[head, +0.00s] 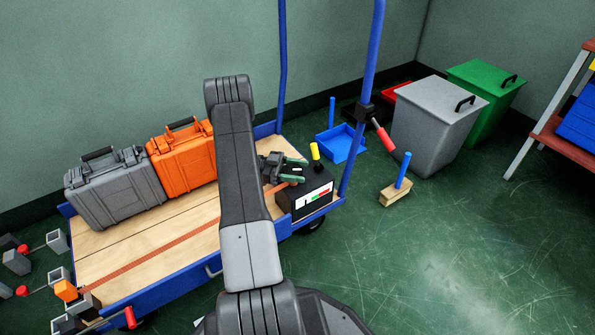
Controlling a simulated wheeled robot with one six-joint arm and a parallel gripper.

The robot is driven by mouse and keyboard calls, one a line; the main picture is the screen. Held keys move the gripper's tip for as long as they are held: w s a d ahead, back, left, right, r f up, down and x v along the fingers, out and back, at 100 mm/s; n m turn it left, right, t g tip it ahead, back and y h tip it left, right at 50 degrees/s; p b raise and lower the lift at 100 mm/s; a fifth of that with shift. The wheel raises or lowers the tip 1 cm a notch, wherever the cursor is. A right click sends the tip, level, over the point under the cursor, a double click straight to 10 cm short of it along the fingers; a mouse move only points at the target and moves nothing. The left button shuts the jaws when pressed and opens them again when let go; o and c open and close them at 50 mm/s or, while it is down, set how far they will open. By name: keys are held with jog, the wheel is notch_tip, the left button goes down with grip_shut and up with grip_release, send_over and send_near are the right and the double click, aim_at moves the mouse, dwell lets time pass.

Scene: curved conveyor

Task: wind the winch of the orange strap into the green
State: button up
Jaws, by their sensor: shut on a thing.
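The orange strap (180,240) runs flat along the wooden deck of a blue trolley (120,245) to a black winch box (289,203) at the deck's right end. The box's front has a gauge (312,198) with white, green and red parts; its pointer is too small to read. A yellow-topped winch handle (315,152) stands up at the box's top. My gripper (306,171), with green fingers, reaches in from the left just above the box. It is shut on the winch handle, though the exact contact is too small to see.
An orange case (183,163) and a grey case (115,190) stand at the trolley's back. Blue uprights (362,95) rise at its right end, one with a red handle (381,135). Grey (430,125) and green bins (490,85) stand right. The floor at front right is clear.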

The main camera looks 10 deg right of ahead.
jog(key=shift+s+f, duration=0.1)
jog(key=shift+s, duration=0.15)
jog(key=o, duration=0.8)
jog(key=shift+o, duration=1)
jog(key=shift+s+d, duration=0.15)
jog(key=shift+d, duration=0.05)
jog(key=shift+a, duration=0.1)
jog(key=shift+w+a, duration=0.2)
jog(key=shift+a, duration=0.1)
jog(key=p+v, duration=0.2)
jog(key=v, duration=0.4)
jog(key=shift+s+a, duration=0.1)
jog(key=shift+a, duration=0.15)
